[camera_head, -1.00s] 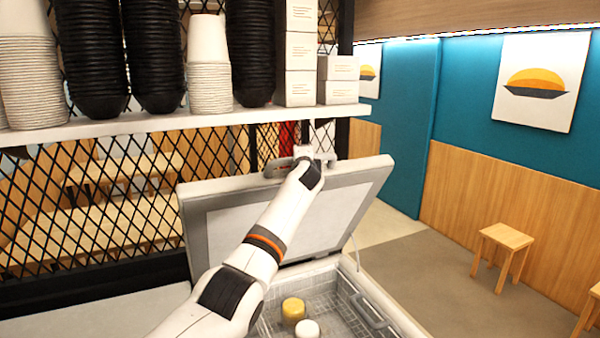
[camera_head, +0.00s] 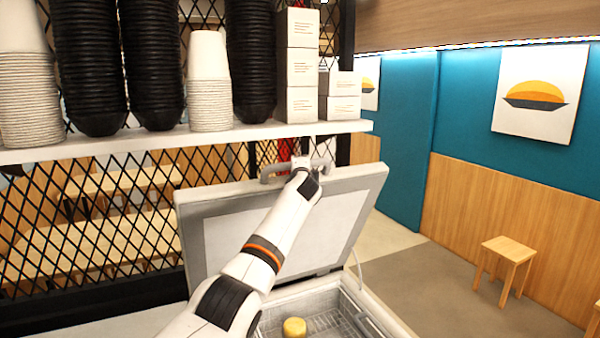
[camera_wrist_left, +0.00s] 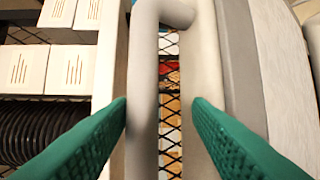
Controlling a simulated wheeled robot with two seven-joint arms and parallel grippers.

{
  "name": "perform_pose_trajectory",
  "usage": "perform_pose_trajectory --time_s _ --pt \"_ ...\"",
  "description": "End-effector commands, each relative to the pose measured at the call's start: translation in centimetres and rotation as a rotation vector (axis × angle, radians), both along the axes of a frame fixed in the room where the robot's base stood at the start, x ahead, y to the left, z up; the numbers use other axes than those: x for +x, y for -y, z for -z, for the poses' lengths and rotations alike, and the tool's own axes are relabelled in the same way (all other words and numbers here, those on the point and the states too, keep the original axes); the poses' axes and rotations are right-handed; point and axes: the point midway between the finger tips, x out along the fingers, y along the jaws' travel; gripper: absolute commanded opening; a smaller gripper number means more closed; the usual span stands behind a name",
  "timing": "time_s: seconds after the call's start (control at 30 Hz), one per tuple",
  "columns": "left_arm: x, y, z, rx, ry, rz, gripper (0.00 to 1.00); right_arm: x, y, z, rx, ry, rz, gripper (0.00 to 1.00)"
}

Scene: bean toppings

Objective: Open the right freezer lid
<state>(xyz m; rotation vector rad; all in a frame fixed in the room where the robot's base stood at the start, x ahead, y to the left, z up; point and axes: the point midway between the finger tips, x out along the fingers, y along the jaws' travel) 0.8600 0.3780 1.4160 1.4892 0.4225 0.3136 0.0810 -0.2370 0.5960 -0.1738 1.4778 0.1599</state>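The right freezer lid (camera_head: 350,204) is a grey slab with a pale inner panel, standing raised and tilted back above the open freezer (camera_head: 309,292) in the head view. Its grey handle (camera_head: 273,172) is on the lid's upper edge. My left arm crosses in front of the lid and hides part of it. My left gripper (camera_wrist_left: 160,102) is at the handle, its green fingers apart on either side of the handle bar (camera_wrist_left: 142,85) in the left wrist view. The left finger overlaps the bar's edge; I cannot tell whether it presses on it. My right gripper is not in view.
A white shelf (camera_head: 140,142) with black bowl stacks (camera_head: 151,60), white cup stacks (camera_head: 208,85) and white boxes (camera_head: 298,65) is just above and behind the lid. A black mesh screen (camera_head: 100,230) stands behind. A yellow-topped tub (camera_head: 294,327) is inside the freezer.

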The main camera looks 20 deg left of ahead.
Motion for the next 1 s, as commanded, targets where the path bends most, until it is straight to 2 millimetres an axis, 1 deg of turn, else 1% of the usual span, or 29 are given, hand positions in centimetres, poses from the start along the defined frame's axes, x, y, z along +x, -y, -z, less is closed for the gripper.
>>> perform_pose_trajectory --time_s 0.27,0.47,0.67,1.0 --pt "-0.2 0.2 0.3 -0.002 -0.001 0.001 0.43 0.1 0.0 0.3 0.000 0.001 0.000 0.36" --pt "-1.4 0.8 0.4 -0.001 0.002 -0.002 0.43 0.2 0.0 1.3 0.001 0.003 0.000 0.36" --pt "-3.5 1.8 0.1 0.000 0.002 0.001 0.43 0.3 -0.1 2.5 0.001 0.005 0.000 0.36" --pt "-8.1 4.1 -0.3 0.000 0.002 0.002 0.43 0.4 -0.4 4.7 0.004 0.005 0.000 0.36"
